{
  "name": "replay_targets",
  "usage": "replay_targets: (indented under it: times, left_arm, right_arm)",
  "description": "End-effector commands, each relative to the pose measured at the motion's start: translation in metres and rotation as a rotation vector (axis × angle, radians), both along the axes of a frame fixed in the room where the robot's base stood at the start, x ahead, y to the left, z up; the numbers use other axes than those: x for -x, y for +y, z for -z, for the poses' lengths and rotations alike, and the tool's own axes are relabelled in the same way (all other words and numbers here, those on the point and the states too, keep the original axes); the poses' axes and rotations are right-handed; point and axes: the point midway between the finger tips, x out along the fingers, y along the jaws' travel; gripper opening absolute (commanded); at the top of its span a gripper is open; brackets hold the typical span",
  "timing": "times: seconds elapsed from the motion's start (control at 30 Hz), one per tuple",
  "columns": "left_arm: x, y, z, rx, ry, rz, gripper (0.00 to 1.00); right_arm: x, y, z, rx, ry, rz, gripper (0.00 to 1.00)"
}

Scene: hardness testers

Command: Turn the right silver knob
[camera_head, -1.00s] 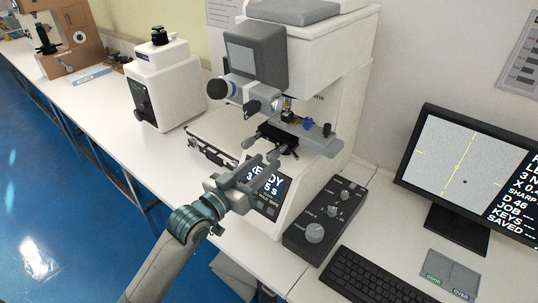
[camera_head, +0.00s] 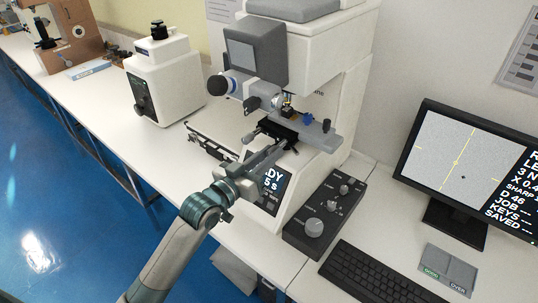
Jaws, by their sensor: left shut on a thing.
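The hardness tester's black stage (camera_head: 283,128) has two silver knobs on its near side. The left silver knob (camera_head: 249,138) is in plain view and free. My left gripper (camera_head: 278,150) reaches up from the lower left, its fingers shut on the right silver knob, which they mostly hide. How far the knob has turned cannot be seen. My right gripper is not in view.
The white tester body (camera_head: 335,135) stands just behind and right of the gripper, with its display (camera_head: 272,184) partly covered by my gripper. A black control box (camera_head: 325,215), a keyboard (camera_head: 368,275) and a monitor (camera_head: 465,165) are to the right. A white instrument (camera_head: 168,85) stands left.

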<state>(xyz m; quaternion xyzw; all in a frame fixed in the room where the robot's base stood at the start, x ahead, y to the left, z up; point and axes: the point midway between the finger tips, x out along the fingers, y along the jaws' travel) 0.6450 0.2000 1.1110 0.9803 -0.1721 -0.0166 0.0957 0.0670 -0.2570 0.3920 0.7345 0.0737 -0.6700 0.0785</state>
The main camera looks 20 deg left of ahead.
Motion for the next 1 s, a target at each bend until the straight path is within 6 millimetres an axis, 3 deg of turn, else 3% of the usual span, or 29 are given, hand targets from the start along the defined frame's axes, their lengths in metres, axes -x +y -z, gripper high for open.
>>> replay_targets:
  times: [0.47,1.0]
  left_arm:
    - [0.000,0.000,-0.001,-0.147,-0.052,0.001,0.00]
    - [0.000,0.000,-0.001,-0.595,-0.214,0.002,0.00]
  right_arm:
    - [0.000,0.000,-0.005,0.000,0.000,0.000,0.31]
    - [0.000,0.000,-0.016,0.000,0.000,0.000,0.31]
